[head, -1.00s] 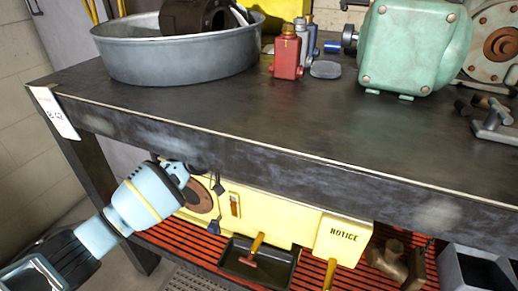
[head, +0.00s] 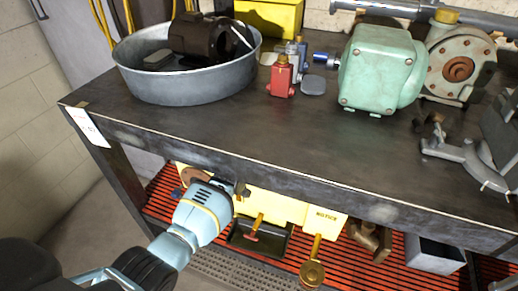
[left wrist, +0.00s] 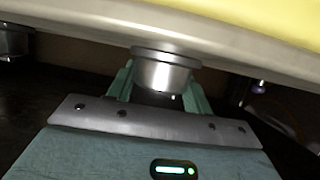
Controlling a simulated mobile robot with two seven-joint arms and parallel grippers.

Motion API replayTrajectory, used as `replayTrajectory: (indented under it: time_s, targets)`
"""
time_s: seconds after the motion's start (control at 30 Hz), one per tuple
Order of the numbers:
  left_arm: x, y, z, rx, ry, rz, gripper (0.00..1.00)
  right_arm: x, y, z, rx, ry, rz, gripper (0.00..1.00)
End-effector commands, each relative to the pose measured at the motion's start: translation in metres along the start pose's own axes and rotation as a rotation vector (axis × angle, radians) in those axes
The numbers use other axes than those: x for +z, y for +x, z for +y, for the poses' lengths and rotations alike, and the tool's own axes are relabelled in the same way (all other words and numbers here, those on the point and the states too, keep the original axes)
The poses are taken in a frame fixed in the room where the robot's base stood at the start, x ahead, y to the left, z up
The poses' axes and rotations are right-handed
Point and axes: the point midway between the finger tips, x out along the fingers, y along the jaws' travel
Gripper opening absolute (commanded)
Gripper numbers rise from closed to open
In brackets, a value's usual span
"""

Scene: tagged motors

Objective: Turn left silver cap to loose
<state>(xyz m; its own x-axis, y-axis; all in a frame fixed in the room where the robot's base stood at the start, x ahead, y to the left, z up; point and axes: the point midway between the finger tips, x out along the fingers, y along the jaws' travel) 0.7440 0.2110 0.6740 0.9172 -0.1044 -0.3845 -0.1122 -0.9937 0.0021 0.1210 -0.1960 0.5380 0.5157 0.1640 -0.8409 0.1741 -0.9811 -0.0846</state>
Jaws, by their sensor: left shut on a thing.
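A silver cap (left wrist: 165,72) sits in the middle of the left wrist view, under a pale cream and yellow body. The teal fingers of my left gripper (left wrist: 162,88) are on either side of it and shut on it. A second silver part (left wrist: 12,40) shows at the far left of that view. In the head view my left gripper (head: 243,189) is just below the bench's front edge, in front of the yellow housing (head: 284,207) on the lower shelf. The cap it holds is hidden there. My right gripper is not in view.
The dark bench top (head: 220,135) overhangs the lower shelf. A black tray (head: 260,243) and a grey bin (head: 435,255) are on the red slatted shelf.

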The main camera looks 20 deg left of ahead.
Motion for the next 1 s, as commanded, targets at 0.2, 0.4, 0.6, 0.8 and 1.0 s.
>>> replayTrajectory:
  time_s: [0.2,0.4,0.6,0.8,1.0]
  targets:
    - [-0.0003,0.0000,0.0031,-0.080,-0.041,0.001,0.28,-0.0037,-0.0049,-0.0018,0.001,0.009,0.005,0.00]
    - [0.0005,0.0006,0.0025,-0.137,-0.061,0.000,0.28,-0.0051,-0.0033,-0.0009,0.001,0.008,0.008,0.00]
    - [0.0005,0.0007,0.0018,-0.173,-0.075,0.001,0.28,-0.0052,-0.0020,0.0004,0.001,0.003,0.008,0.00]
    - [0.0000,0.0007,0.0013,-0.190,-0.077,0.002,0.28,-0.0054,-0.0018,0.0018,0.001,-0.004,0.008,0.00]
    - [-0.0004,0.0006,0.0005,-0.193,-0.078,0.002,0.28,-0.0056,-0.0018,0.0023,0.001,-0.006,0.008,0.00]
